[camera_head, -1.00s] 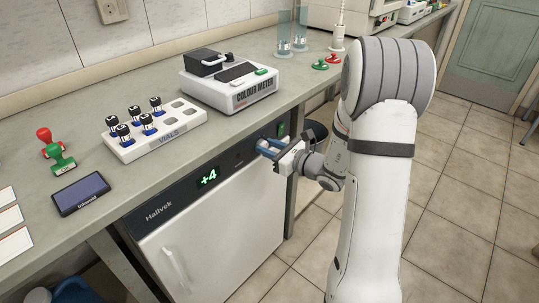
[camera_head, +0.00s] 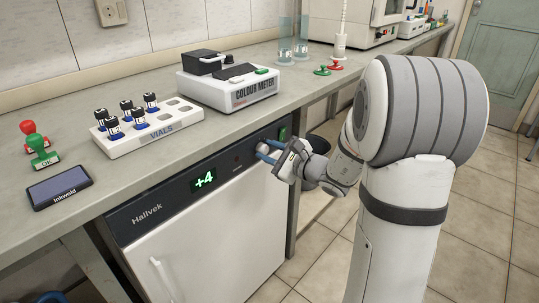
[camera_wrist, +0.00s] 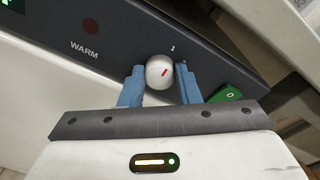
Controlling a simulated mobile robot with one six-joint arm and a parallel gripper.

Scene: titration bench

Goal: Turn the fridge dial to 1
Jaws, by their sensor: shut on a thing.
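In the head view my gripper (camera_head: 268,151) is at the right end of the panel, and the dial shows only partly between the fingers. The fridge display (camera_head: 204,180) reads +4 in green.
A green switch (camera_wrist: 229,94) sits right of the dial, close to the right finger. The bench edge runs just above the panel. The vial rack (camera_head: 150,128) and colour meter (camera_head: 228,88) stand on the bench.

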